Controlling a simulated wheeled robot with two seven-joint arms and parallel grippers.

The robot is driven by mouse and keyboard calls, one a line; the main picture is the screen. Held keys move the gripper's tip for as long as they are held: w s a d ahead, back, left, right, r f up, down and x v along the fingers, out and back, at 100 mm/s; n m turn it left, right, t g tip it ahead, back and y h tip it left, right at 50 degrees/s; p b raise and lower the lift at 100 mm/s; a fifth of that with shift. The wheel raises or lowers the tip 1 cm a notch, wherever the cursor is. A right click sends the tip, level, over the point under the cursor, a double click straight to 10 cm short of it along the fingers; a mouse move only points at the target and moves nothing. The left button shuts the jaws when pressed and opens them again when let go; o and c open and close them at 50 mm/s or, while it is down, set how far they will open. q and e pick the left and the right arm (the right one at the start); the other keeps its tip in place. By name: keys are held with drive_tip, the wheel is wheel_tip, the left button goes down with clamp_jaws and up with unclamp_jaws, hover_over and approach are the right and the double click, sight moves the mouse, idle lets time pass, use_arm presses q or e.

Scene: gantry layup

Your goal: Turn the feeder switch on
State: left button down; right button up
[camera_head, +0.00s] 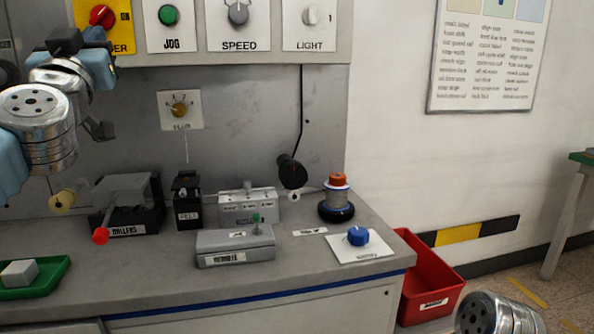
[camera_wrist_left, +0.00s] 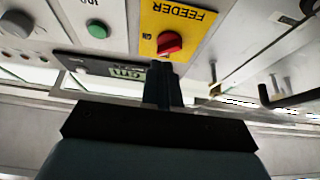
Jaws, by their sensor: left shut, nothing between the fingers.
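The feeder switch is a red rotary knob (camera_head: 102,15) on a yellow plate (camera_head: 124,27) at the top left of the head view. The left wrist view shows the plate upside down, lettered FEEDER, with the red knob (camera_wrist_left: 170,43) at its middle. My left gripper (camera_wrist_left: 163,70) is shut and empty. Its dark fingertips are right at the knob; I cannot tell whether they touch it. In the head view the left arm covers the plate's lower left part. The knob's exact setting is hard to read. My right gripper is out of view.
The green JOG button (camera_head: 168,15), SPEED knob (camera_head: 238,13) and LIGHT switch (camera_head: 311,15) sit beside the feeder plate. A red bin (camera_head: 428,280) stands right of the bench.

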sight(109, 27)
use_arm(q)
drive_tip(key=w, duration=0.3)
drive_tip(key=w+a, duration=0.1)
drive_tip(key=w, duration=0.2)
drive_tip(key=shift+a, duration=0.2)
drive_tip(key=shift+s+a+r, duration=0.1)
drive_tip(key=shift+a+r, duration=0.15)
drive_tip(key=shift+r, duration=0.35)
idle(0.7)
drive_tip(key=shift+s+a+f, duration=0.1)
drive_tip(key=shift+a+f, duration=0.05)
drive_tip(key=shift+a, duration=0.3)
idle(0.4)
drive_tip(key=shift+s+a, duration=0.15)
drive_tip(key=shift+a, duration=0.4)
